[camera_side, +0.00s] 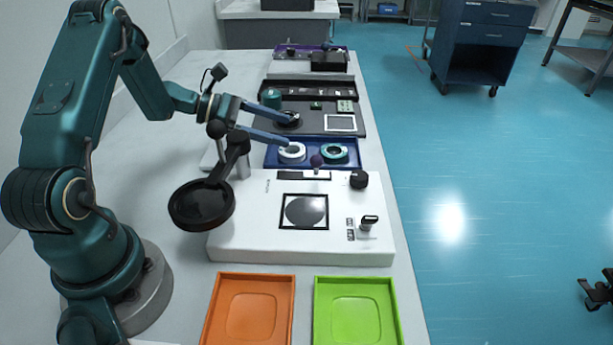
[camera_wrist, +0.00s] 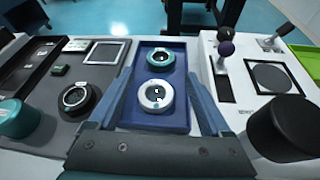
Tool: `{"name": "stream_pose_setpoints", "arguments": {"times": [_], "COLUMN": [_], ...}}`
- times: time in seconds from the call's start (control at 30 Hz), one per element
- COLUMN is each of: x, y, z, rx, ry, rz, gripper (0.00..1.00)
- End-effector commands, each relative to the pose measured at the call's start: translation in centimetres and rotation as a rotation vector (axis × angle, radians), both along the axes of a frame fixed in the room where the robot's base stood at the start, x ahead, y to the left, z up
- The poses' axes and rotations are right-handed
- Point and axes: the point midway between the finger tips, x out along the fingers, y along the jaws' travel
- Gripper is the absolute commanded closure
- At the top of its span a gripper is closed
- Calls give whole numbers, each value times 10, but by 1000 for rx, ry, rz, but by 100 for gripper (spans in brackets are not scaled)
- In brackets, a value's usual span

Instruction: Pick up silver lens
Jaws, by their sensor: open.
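The silver lens (camera_side: 292,152) is a pale ring in the left part of the blue tray (camera_side: 313,163) in the side view. In the wrist view the silver lens (camera_wrist: 155,104) lies flat in the blue tray (camera_wrist: 126,104), nearer the camera than a teal lens (camera_wrist: 160,58). My gripper (camera_side: 292,132) is open and empty, above and just beyond the silver lens. In the wrist view the two blue fingers of my gripper (camera_wrist: 163,64) stand on either side of the lenses, with the silver lens seen between them.
A white device (camera_side: 250,215) with a knob and lever stands on the tray's near side; a black round magnifier (camera_side: 202,204) hangs over its left edge. A dark panel (camera_side: 310,122) lies beyond the tray. Orange (camera_side: 250,312) and green (camera_side: 356,312) trays lie in front.

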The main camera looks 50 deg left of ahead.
Motion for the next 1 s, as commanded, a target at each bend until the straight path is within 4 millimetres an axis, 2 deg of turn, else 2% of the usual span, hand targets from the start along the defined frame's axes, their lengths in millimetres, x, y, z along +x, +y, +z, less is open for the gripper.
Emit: {"name": "stream_pose_setpoints", "arguments": {"times": [0.03,0.1,0.2,0.33,0.7,1.0], "x": [-6,-12,-18,-14,16,19], "y": [9,16,20,19,-4,-5], "z": [-16,-29,-39,-42,-57,-58], "rx": [-33,-61,-85,-85,-83,-83], "ry": [29,56,77,78,77,77], "rz": [38,64,88,95,92,94], "gripper": [18,18,18,18,18,18]}}
